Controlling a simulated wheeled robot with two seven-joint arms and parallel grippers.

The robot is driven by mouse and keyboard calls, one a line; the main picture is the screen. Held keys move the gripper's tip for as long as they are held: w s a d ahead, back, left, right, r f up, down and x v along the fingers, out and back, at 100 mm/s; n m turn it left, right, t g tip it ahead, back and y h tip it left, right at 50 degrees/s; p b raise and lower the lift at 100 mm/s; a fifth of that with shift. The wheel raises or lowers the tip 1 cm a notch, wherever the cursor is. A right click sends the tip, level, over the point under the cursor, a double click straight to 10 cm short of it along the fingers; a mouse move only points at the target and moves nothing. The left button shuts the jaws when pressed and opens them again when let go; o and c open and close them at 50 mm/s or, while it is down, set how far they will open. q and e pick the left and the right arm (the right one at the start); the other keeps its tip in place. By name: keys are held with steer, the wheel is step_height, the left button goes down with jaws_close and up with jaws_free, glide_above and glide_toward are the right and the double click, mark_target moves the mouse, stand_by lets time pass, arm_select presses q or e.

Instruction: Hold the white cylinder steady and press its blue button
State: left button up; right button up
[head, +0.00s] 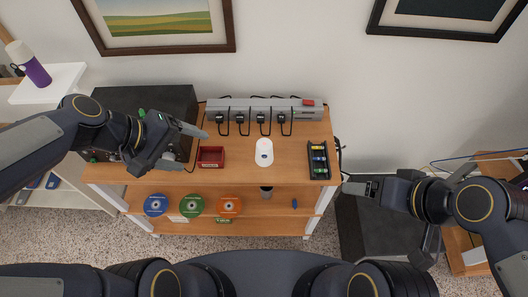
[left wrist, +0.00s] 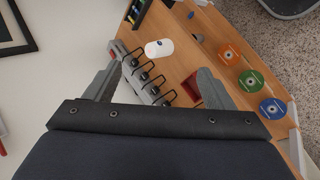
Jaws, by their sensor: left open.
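The white cylinder (head: 264,147) stands upright near the middle of the wooden shelf's top. Its blue button (head: 264,156) faces up towards the head camera. In the left wrist view the cylinder (left wrist: 161,50) appears beyond my two fingers, with the blue button at its end. My left gripper (head: 196,151) is open and empty, over the left part of the shelf, apart from the cylinder. My right gripper (head: 386,222) has its fingers spread wide and empty, right of the shelf and well away from the cylinder.
A power strip (head: 260,103) with several black plugs lies behind the cylinder. A red tray (head: 211,165) is to its left and a black battery holder (head: 318,160) to its right. Several colored discs (head: 192,206) are on the lower shelf. Bare wood surrounds the cylinder.

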arm_select(q)
steer(key=w+d+f+n+g+h, duration=0.1)
steer(key=w+d+f+n+h, duration=0.1)
steer(key=w+f+n, duration=0.45)
steer(key=n+h, duration=0.2)
steer(key=n, duration=0.3)
glide_toward(261, 154)
step_height(261, 154, up, 3)
steer(key=a, duration=0.2)
steer(key=f+n, duration=0.1)
steer(key=f, duration=0.1)
steer(key=w+d+f+n, duration=0.1)
steer(key=f, duration=0.2)
steer(key=w+f+n+t, duration=0.1)
steer(key=f, duration=0.1)
steer(key=shift+d+f, duration=0.25)
steer(key=shift+d, duration=0.15)
steer(key=shift+w+d+f+n, duration=0.15)
steer(key=shift+d+f+n, duration=0.1)
steer(key=shift+d+f, duration=0.15)
steer(key=shift+x, duration=4.6)
steer(key=shift+d+r, duration=0.1)
steer(key=shift+r, duration=0.05)
steer(key=shift+c, duration=0.5)
steer(key=c, duration=0.9)
arm_select(e)
jaws_close()
